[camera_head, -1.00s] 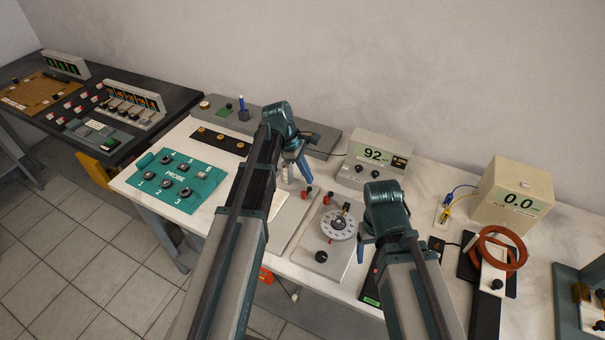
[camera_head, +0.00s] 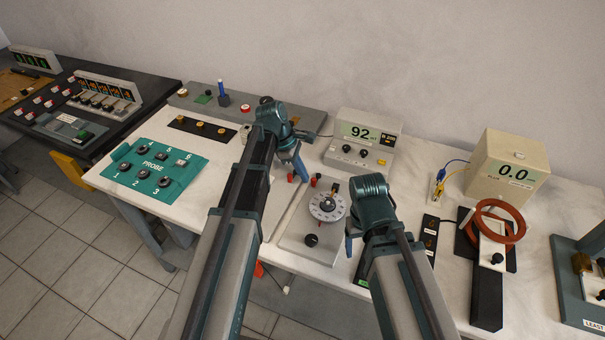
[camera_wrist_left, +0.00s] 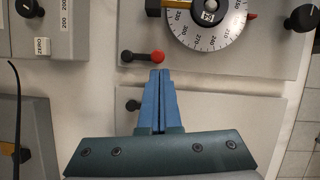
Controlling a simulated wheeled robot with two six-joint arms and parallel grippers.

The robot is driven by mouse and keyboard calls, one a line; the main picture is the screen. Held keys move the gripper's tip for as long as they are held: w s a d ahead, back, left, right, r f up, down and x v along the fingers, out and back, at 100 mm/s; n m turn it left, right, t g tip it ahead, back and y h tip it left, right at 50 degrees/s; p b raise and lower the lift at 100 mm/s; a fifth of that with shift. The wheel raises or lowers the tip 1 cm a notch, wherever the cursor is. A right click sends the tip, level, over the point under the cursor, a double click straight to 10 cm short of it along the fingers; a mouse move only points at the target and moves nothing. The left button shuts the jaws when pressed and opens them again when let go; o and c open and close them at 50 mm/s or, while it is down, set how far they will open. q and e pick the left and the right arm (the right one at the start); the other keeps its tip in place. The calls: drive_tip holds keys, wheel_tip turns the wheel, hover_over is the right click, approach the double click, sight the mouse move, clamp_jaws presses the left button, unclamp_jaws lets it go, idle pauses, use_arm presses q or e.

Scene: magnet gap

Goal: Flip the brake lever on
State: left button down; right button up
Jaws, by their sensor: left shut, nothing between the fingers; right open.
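A small black lever with a red ball tip (camera_wrist_left: 157,57), which looks like the brake lever, lies on the grey dial plate (camera_wrist_left: 105,38) in the left wrist view. It lies flat, with its red end toward the right. The round graduated dial (camera_wrist_left: 207,22) is beside it; it also shows in the head view (camera_head: 328,206). My left gripper (camera_wrist_left: 160,72) is shut and empty, its tips just short of the red ball; I cannot tell if they touch. It also shows in the head view (camera_head: 302,178). My right gripper (camera_head: 350,245) is open, right of the dial plate, fingers partly hidden.
A meter box reading 92 (camera_head: 363,140) stands behind the dial plate. A teal probe panel (camera_head: 155,168) is at the left. A box reading 0.0 (camera_head: 508,167) and red coil (camera_head: 500,222) are at the right. Another black knob (camera_wrist_left: 133,105) sits beside the left fingers.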

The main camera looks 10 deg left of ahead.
use_arm(q)
drive_tip(key=shift+s+d+n+t, duration=0.35)
drive_tip(key=shift+d+n+t, duration=0.05)
drive_tip(key=shift+n, duration=0.5)
drive_tip(key=n, duration=0.1)
drive_tip(key=s+d+n+t, duration=0.1)
drive_tip(key=n, duration=0.1)
drive_tip(key=shift+d, duration=0.25)
drive_tip(key=d+n, duration=0.1)
drive_tip(key=n, duration=0.1)
drive_tip(key=d+n+t+y, duration=0.1)
drive_tip(key=n, duration=0.1)
drive_tip(key=shift+d+t, duration=0.1)
drive_tip(key=shift+t, duration=0.2)
drive_tip(key=shift+w+d, duration=0.1)
drive_tip(key=shift+d, duration=0.25)
idle(0.3)
